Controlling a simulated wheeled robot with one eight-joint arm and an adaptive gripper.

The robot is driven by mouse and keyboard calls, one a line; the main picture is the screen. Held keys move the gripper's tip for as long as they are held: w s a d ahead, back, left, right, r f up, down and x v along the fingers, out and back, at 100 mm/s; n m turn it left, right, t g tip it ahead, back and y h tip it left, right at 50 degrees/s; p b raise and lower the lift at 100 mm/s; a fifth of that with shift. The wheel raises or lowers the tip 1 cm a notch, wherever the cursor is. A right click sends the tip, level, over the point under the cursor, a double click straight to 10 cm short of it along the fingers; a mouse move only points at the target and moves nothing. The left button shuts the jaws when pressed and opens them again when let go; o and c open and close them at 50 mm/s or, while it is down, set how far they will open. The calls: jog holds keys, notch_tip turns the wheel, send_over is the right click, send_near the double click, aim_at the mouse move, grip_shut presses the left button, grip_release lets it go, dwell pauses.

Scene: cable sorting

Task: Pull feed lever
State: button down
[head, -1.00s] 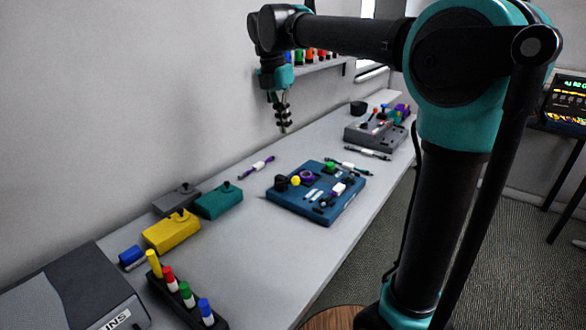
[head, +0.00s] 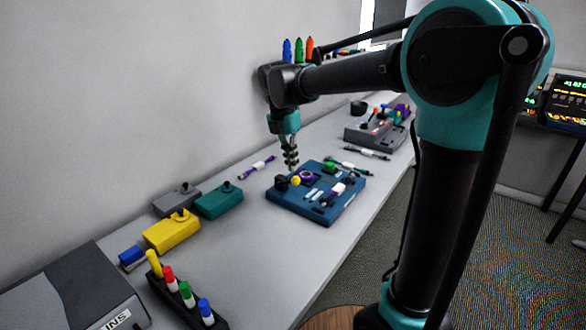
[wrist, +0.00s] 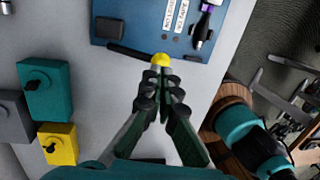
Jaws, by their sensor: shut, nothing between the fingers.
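The blue panel (head: 318,208) lies on the bench and carries a lever with a round yellow knob (head: 295,181). In the wrist view the knob (wrist: 160,59) sits at the end of a dark lever arm (wrist: 128,52) along the panel's edge (wrist: 135,36). My gripper (head: 291,166) points down just above the knob in the head view. In the wrist view its fingertips (wrist: 160,76) are together, right beside the knob in the picture, with nothing between them. I cannot tell whether they touch the knob.
Yellow (head: 172,232), teal (head: 218,203) and grey (head: 176,198) boxes stand to the left. A purple-and-white cable piece (head: 257,168) lies near the wall. A marker rack (head: 178,302) is at the front. A grey device (head: 372,132) stands farther back. The bench between boxes and panel is clear.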

jog(key=shift+d+f, duration=0.2)
jog(key=shift+f, duration=0.85)
jog(key=shift+d, duration=0.1)
